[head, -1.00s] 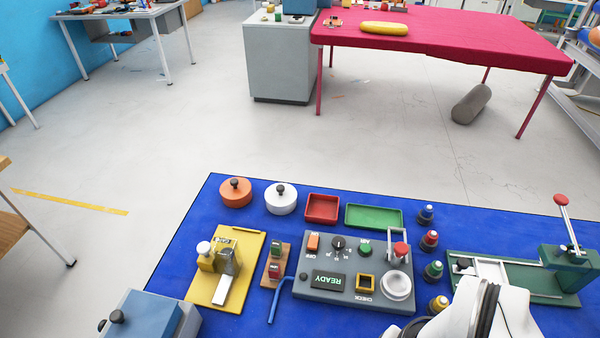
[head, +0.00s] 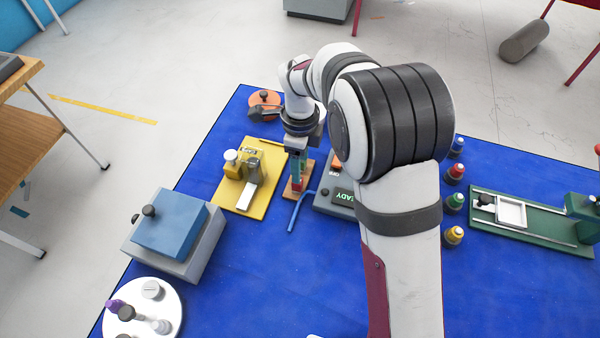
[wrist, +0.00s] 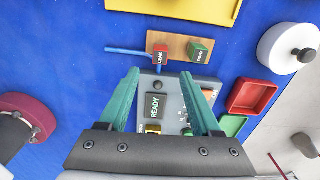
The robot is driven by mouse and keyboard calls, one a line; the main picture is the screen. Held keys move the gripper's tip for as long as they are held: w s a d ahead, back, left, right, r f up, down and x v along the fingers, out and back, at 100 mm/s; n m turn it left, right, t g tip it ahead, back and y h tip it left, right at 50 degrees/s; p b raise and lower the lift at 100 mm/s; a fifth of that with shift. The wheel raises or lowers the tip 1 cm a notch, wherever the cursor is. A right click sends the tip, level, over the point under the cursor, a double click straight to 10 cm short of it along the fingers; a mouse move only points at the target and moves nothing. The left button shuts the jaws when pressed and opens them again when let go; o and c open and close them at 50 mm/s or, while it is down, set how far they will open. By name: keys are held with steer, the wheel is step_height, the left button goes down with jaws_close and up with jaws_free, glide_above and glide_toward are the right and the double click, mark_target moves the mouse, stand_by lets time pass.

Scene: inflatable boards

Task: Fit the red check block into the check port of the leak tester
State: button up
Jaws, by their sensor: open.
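The red check block (wrist: 160,57) stands on a small wooden base (wrist: 182,45) beside a green block (wrist: 200,51). In the head view my arm and gripper (head: 297,178) hide the blocks, and the wooden base (head: 291,194) shows below. My gripper (wrist: 160,74) is open and empty. In the wrist view the red block appears just beyond the gap between its teal fingertips, not between the fingers. The grey leak tester (wrist: 175,88), with its READY display, lies beside the base. Its yellow-rimmed check port (wrist: 153,128) is partly hidden by the gripper body.
Red (wrist: 254,96) and green (wrist: 232,125) trays and a white lidded pot (wrist: 290,48) are near the tester. The front blue mat (head: 270,285) has free room.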

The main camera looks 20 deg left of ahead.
mark_target(297, 185)
steer(key=f, duration=0.6)
steer(key=shift+a+f, duration=0.25)
steer(key=shift+a, duration=0.1)
jaws_close()
